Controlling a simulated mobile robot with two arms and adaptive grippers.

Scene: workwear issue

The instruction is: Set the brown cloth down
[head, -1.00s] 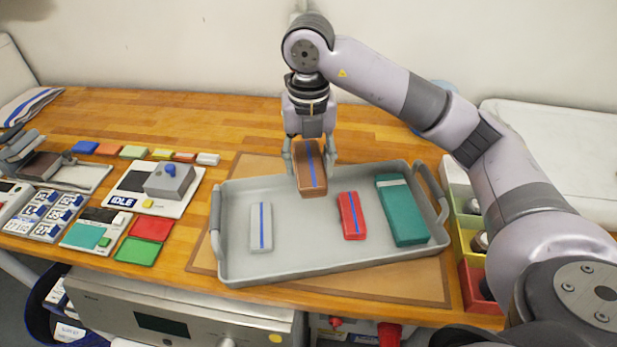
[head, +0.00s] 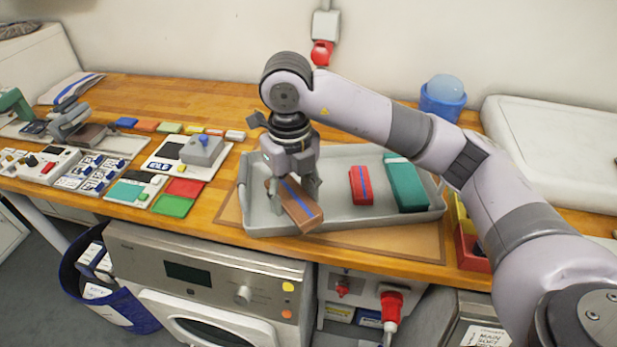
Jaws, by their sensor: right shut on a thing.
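The brown cloth (head: 300,208), a folded block with a blue stripe, is between the fingers of my right gripper (head: 292,190), which is shut on it. It is over the left part of the grey tray (head: 345,218), slanted, and its near end overlaps the tray's front rim in the picture. I cannot tell whether it touches the tray. The red cloth (head: 361,186) with a blue stripe and the teal folded cloth (head: 405,185) lie in the tray to the right. The pale grey cloth is hidden behind the gripper and the brown cloth. My left gripper is not in view.
Left of the tray are a grey device with a blue knob (head: 201,150) and red (head: 185,187) and green (head: 173,206) pads. A blue tub (head: 442,102) stands behind my right arm. Bare tray floor shows between the brown and red cloths.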

